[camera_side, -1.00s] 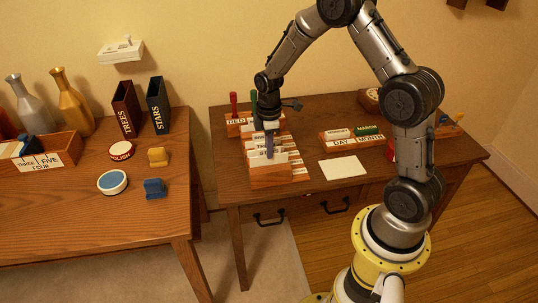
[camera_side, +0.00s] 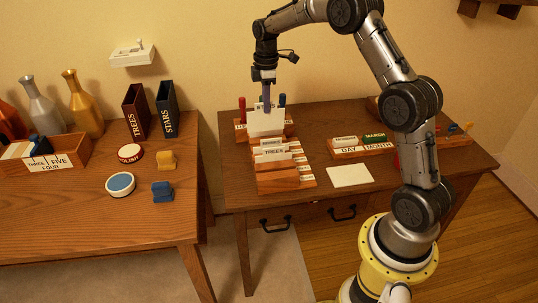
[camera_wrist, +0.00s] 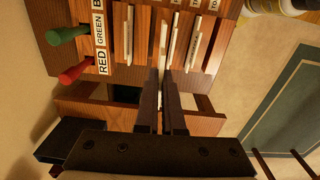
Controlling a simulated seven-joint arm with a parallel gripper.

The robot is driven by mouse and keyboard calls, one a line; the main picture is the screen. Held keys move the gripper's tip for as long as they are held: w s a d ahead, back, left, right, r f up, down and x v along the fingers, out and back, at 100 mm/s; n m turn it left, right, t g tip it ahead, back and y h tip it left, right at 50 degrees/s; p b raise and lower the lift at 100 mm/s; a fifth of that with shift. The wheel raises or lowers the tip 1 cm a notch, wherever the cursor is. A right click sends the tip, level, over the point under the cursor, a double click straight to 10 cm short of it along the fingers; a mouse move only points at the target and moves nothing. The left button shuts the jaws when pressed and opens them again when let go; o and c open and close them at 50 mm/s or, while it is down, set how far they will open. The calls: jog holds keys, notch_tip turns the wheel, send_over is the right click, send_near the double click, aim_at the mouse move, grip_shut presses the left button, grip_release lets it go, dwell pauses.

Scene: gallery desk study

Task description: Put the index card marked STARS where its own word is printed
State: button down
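My gripper (camera_side: 266,108) is shut on a white index card (camera_side: 266,124) and holds it upright above the back of the stepped wooden card rack (camera_side: 285,184). The card's word is partly covered by the fingers; the letters ST show. A card marked TREES (camera_side: 275,153) stands in the rack, with another card behind it. A dark blue box printed STARS (camera_side: 167,112) stands on the left table beside a dark red box printed TREES (camera_side: 135,114). In the wrist view the held card (camera_wrist: 163,45) shows edge-on, between my fingertips (camera_wrist: 162,82).
On the left table are vases (camera_side: 83,104), a wooden tray of cards (camera_side: 72,160), a round POLISH tin (camera_side: 130,153) and a blue-topped tin (camera_side: 120,184). A peg block with a red peg (camera_side: 242,108) stands behind the rack. A gap separates the two tables.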

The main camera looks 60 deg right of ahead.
aim_at(269, 116)
jog(key=f, duration=0.2)
jog(key=d+f, duration=0.1)
jog(key=f, duration=0.1)
jog(key=d+f, duration=0.1)
jog(key=f, duration=0.1)
jog(key=shift+w+d+f, duration=0.25)
jog(key=shift+w, duration=0.15)
jog(key=shift+f, duration=2.75)
jog(key=shift+f, duration=0.1)
jog(key=c, duration=1)
grip_release()
jog(key=shift+c, duration=0.2)
